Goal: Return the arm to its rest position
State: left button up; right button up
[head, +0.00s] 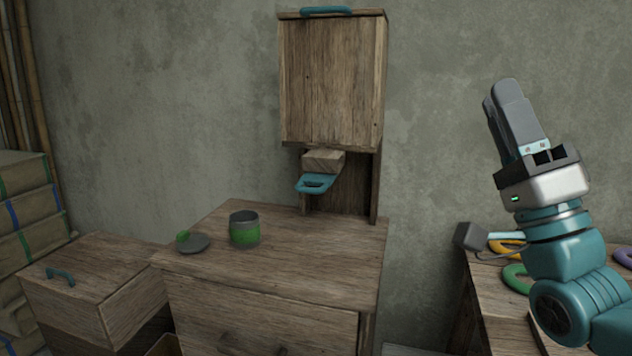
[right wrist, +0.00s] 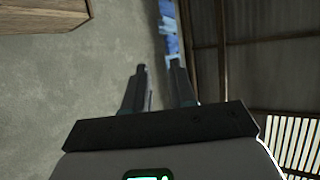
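My right arm rises on the right of the head view. Its gripper (head: 505,92) points up and slightly left, in front of the bare wall and clear of the furniture. In the right wrist view the two fingers of the right gripper (right wrist: 160,68) stand apart with a gap between them, and nothing is held. My left gripper is in neither view.
A wooden cabinet (head: 330,80) with a teal handle (head: 314,183) stands on a wooden chest (head: 300,268). A green jar (head: 245,230) and a grey lid (head: 194,243) sit on it. A side table (head: 500,300) with coloured rings stands behind my right arm.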

jog(key=w+a+f+m+g+h, duration=0.15)
jog(key=w+f, duration=0.35)
jog(key=f, duration=0.5)
jog(key=w+f+m+g+h, duration=0.25)
jog(key=w+f, duration=0.25)
jog(key=f, duration=0.5)
jog(key=w+f+m+g+h, duration=0.1)
jog(key=w+f+h, duration=0.3)
jog(key=f, duration=0.5)
notch_tip(320, 180, down, 28)
jog(key=s+a+f+g, duration=0.1)
jog(key=s+a+g, duration=0.15)
jog(key=g, duration=0.55)
jog(key=s+a+f+n+g, duration=0.2)
jog(key=s+f+g, duration=0.4)
jog(key=s+f, duration=0.8)
jog(key=s+a+f+n+g, duration=0.1)
jog(key=s+f+n+g, duration=0.2)
jog(key=s, duration=0.4)
jog(key=s+a+f+n+g, duration=0.2)
jog(key=s+f+n+g, duration=0.15)
jog(key=s, duration=0.45)
pick_arm(q)
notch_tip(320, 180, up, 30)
jog(key=p, duration=3)
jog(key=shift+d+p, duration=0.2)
jog(key=shift+p, duration=0.2)
pick_arm(e)
notch_tip(320, 180, up, 31)
jog(key=shift+r, duration=0.2)
